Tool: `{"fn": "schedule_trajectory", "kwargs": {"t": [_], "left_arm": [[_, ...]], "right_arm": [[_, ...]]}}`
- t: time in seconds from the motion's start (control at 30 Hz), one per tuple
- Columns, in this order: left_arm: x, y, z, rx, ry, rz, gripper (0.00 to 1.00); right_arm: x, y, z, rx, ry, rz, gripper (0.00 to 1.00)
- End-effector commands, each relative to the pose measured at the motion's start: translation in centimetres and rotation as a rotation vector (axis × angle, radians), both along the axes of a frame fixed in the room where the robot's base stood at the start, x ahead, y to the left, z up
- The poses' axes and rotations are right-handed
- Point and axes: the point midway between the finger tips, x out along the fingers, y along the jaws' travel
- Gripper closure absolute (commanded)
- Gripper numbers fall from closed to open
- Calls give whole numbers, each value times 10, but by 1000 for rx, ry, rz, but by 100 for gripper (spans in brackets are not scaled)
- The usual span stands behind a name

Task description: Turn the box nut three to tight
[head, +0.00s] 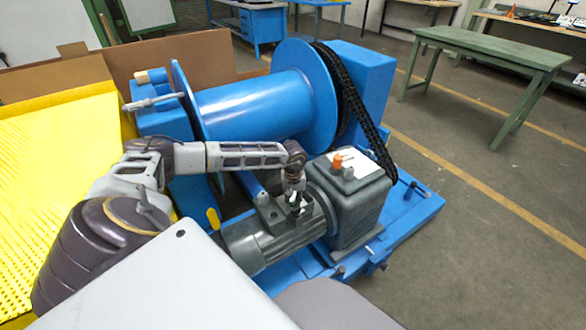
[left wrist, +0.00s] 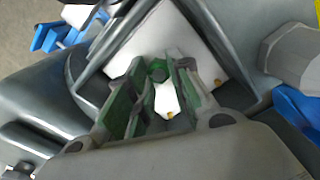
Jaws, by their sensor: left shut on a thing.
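The grey motor (head: 258,245) lies on the blue frame, with a small terminal box on its top. My left gripper (head: 294,198) reaches down onto this box from above. In the left wrist view its green-padded fingers (left wrist: 156,88) stand on both sides of a small dark green hex nut (left wrist: 158,71). They are shut on this nut, which sits by a white plate (left wrist: 168,100). In the head view the gripper hides the nut, and I cannot tell how tight it is. My right gripper is not in view.
A grey gearbox (head: 350,205) with an orange cap (head: 337,160) stands right of the motor. Behind are a blue drum (head: 255,105) and a black chain (head: 352,105). A yellow perforated surface (head: 55,160) lies left. The floor at right is clear before a green table (head: 490,45).

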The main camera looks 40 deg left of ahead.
Motion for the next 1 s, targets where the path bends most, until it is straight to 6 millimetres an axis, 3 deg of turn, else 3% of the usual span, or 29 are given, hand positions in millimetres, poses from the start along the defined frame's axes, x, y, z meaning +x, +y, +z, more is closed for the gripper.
{"fn": "schedule_trajectory", "kwargs": {"t": [1.0], "left_arm": [[4,-1,3,4,-5,-774,100]], "right_arm": [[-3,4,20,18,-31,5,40]]}}
